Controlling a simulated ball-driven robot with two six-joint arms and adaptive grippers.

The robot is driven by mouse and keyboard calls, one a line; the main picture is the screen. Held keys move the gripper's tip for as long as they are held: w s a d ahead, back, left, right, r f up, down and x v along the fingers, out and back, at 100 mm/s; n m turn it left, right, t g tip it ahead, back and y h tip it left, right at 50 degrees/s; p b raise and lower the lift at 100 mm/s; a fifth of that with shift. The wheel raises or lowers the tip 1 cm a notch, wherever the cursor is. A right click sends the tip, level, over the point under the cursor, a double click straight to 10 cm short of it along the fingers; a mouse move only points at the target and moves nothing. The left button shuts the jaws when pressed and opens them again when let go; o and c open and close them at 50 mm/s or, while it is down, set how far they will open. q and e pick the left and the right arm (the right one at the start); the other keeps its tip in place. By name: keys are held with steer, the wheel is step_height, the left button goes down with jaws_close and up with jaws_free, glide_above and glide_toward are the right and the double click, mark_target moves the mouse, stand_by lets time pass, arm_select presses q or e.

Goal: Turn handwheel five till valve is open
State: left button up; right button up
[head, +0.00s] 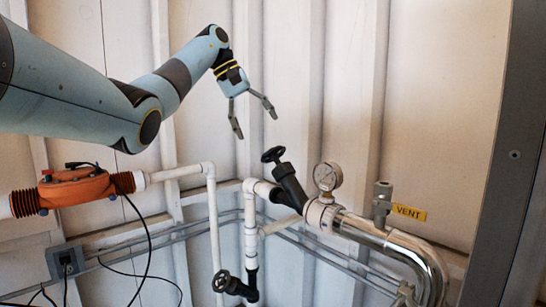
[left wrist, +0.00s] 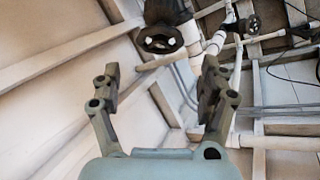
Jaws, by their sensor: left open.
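A small black handwheel (head: 272,154) sits on top of a tilted black valve (head: 290,187) on the white pipe. A second black handwheel (head: 221,281) is lower down, near the bottom edge. No number shows on either, so I cannot tell which is five. My left gripper (head: 256,122) is open and empty, above and slightly left of the upper handwheel, apart from it. In the left wrist view a dark handwheel (left wrist: 160,40) lies beyond the open fingers of my left gripper (left wrist: 156,86), and another handwheel (left wrist: 252,25) shows at upper right. My right gripper is not in view.
A pressure gauge (head: 327,176) stands just right of the valve, before a shiny bent pipe (head: 420,255). A yellow VENT label (head: 409,212) is on the wall. An orange flow unit (head: 75,188) with black cables is at left. The wall around the gripper is clear.

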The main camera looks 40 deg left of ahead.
mark_target(273, 154)
arm_select(q)
steer(key=p+x, duration=0.1)
steer(key=x, duration=0.9)
steer(key=c, duration=0.8)
steer(key=shift+p, duration=0.35)
